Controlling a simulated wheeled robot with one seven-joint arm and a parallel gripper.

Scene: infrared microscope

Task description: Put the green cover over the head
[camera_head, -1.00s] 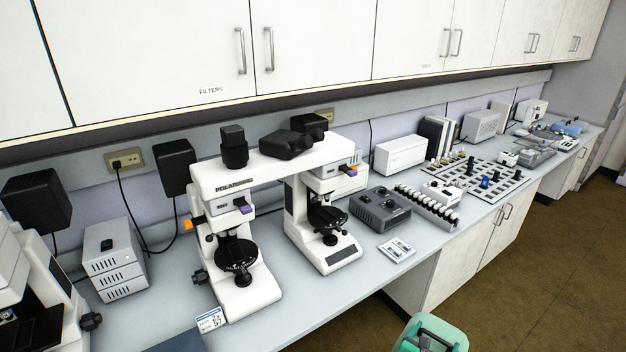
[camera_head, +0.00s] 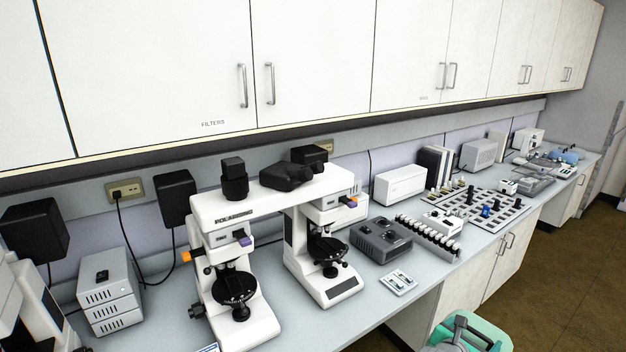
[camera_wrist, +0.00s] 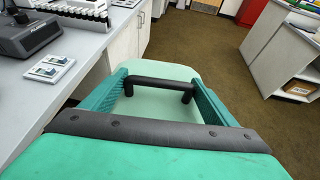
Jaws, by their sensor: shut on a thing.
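The pale green cover (camera_head: 490,331) shows at the bottom right of the head view, in front of the bench and partly cut off. In the wrist view the pale green cover (camera_wrist: 159,108) has a rounded top and a black bar-like handle. My gripper (camera_wrist: 158,84) shows there as darker teal fingers, seemingly shut on the handle between them. The underside of the cover is hidden. The white double microscope (camera_head: 270,200) stands on the bench to the left, apart from the cover. Its head carries black parts (camera_head: 290,177) on top and is bare.
The bench (camera_head: 360,290) runs rightward. A grey control box (camera_head: 380,241), a small slide tray (camera_head: 398,282) and a pegged board (camera_head: 490,205) stand right of the microscope. White cabinets (camera_head: 310,60) hang above. Open floor (camera_head: 575,270) lies at the right.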

